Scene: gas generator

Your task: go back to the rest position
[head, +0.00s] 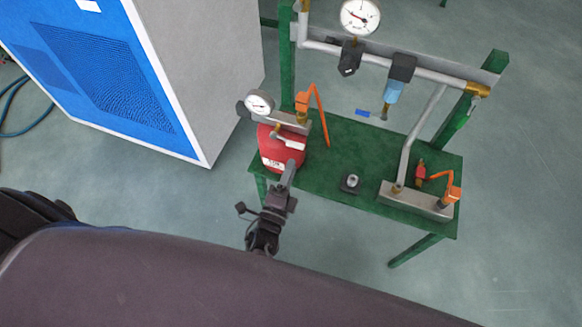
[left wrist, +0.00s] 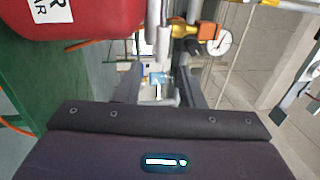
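My left gripper (head: 288,180) is at the front of the green stand, close to the red tank (head: 280,148) with its white label. In the left wrist view my left gripper (left wrist: 158,82) has its two dark fingers apart, with a gap between them. A grey pipe piece (left wrist: 160,30) lies beyond the fingertips; I cannot tell whether they touch it. The red tank (left wrist: 75,15) is at the upper left there, beside the fingers. My dark left arm covers the bottom of the head view. My right gripper is not in view.
The green stand (head: 335,180) carries pipes, a valve block (head: 415,200) and orange levers. A gauge (head: 259,103) sits above the tank and another gauge (head: 360,17) at the top. A blue and grey cabinet (head: 180,85) stands at left. Grey floor is free in front at right.

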